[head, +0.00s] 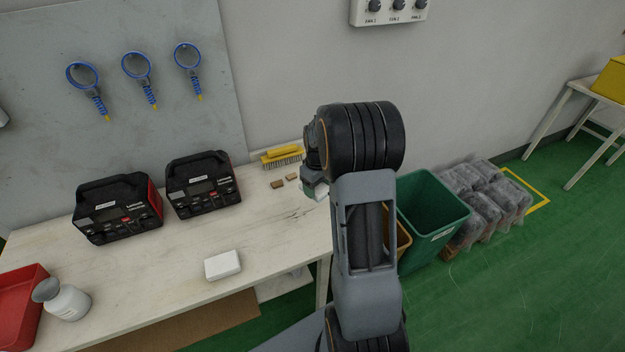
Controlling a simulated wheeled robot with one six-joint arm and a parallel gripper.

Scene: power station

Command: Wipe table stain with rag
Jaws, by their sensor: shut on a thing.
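My gripper (314,190) is at the right end of the white worktable (150,285), mostly hidden behind my own arm. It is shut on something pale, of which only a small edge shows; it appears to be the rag. I cannot tell whether it touches the tabletop. Thin dark marks, perhaps the stain (297,213), lie on the tabletop just left of and below my gripper. A white block (222,265) lies near the table's front edge.
Two black devices (117,210) (202,185) stand along the wall. A yellow brush (282,155) and two small brown blocks (277,184) (292,177) lie behind the marks. A white bottle (66,302) and red tray (20,305) are at left. A green bin (432,215) stands right of my arm.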

